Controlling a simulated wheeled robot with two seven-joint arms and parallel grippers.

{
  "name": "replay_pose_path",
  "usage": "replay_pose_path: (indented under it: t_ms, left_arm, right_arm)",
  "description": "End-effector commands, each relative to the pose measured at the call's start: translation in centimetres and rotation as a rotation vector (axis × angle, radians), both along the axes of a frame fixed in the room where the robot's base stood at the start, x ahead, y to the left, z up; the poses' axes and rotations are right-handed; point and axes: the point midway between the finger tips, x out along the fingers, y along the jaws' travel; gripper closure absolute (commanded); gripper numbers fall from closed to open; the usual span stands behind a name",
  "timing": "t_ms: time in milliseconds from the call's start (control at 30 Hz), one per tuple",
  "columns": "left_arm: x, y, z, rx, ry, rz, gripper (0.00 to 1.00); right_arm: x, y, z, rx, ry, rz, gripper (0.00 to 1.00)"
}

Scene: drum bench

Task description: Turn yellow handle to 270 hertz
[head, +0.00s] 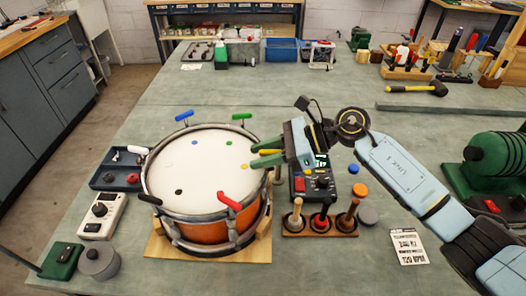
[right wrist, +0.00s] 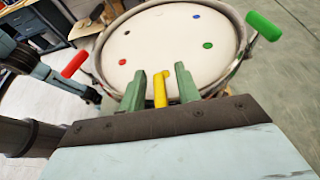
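The drum (head: 200,165) has a white head with coloured dots and an orange shell, and stands on a wooden base. The yellow handle (head: 270,151) is at its right rim, mostly hidden by my right gripper (head: 266,158). In the right wrist view the yellow handle (right wrist: 160,92) lies between the two green fingers of my right gripper (right wrist: 160,88), with a narrow gap visible on each side. The fingers are open around it. A dark device with a lit green display (head: 321,161) stands right of the drum; its digits are too small to read.
The red handle (head: 231,201), green handle (head: 242,116), blue handle (head: 184,116) and black handle (head: 150,199) stick out around the rim. A wooden rack (head: 320,234) with upright tools stands right of the drum. A green machine (head: 492,160) is at the far right.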

Motion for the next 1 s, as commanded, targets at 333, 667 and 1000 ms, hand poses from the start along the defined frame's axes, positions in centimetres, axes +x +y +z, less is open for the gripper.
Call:
replay_pose_path:
  t_ms: [333, 667, 1000]
  left_arm:
    - [0.0, 0.0, 0.0, 0.000, -0.001, 0.000, 0.47]
    - [0.1, 0.0, 0.0, 0.000, -0.001, 0.000, 0.47]
    - [0.1, 0.0, 1.4, 0.000, -0.002, 0.000, 0.47]
  right_arm:
    - [0.0, 0.0, 0.0, 0.000, 0.000, 0.000, 0.83]
    - [0.0, 0.0, 0.0, 0.000, 0.000, -0.002, 1.00]
    - [0.1, 0.0, 0.2, 0.000, 0.001, -0.110, 1.00]
